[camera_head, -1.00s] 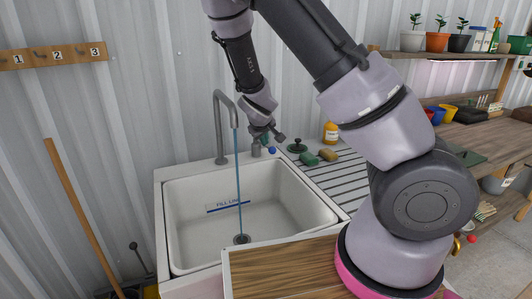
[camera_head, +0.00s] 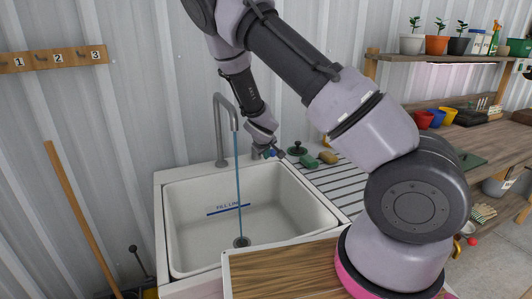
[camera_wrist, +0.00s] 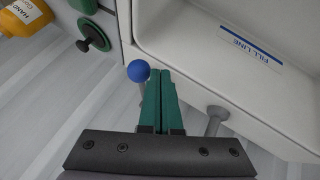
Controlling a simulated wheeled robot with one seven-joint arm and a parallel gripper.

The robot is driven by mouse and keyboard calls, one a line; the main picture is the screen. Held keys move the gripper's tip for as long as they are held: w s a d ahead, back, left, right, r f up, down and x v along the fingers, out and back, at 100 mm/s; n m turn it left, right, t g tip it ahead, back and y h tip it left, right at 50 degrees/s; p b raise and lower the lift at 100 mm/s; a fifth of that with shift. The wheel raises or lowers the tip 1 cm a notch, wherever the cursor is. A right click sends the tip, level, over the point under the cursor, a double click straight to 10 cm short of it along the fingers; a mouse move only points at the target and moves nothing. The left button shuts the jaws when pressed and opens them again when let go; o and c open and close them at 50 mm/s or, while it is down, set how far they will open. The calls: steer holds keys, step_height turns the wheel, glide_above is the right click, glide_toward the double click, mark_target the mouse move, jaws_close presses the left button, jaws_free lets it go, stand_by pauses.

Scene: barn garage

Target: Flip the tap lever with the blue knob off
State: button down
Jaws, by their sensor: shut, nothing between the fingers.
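The blue knob (camera_wrist: 138,71) sits on its thin lever in the wrist view. The knob is small in the head view (camera_head: 268,154), beside the grey tap (camera_head: 219,130) behind the sink. A blue stream of water (camera_head: 238,190) runs from the spout into the white sink (camera_head: 185,215). My gripper (camera_wrist: 160,73) has green fingers, shut together and empty. Its tips are just right of the knob in the wrist view, very close to it; I cannot tell whether they touch. In the head view the fingers are small and partly hidden by the wrist.
A yellow soap bottle (camera_wrist: 25,17) stands behind. The corrugated wall (camera_head: 150,110) is close behind the tap. A wooden counter (camera_head: 280,268) lies in front.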

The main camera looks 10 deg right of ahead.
steer(key=shift+d, duration=0.1)
stand_by(0.3)
steer(key=shift+w+d+n+y, duration=0.75)
steer(key=shift+w+d+n, duration=0.25)
steer(key=shift+d, duration=0.65)
steer(key=shift+w+d+n+y, duration=0.75)
steer(key=shift+d+n, duration=0.4)
steer(key=shift+d, duration=0.5)
steer(key=shift+w+d+n+y, duration=0.7)
steer(key=shift+w+d+n, duration=0.3)
steer(key=shift+d, duration=0.65)
steer(key=shift+w+d, duration=0.2)
steer(key=shift+d, duration=0.05)
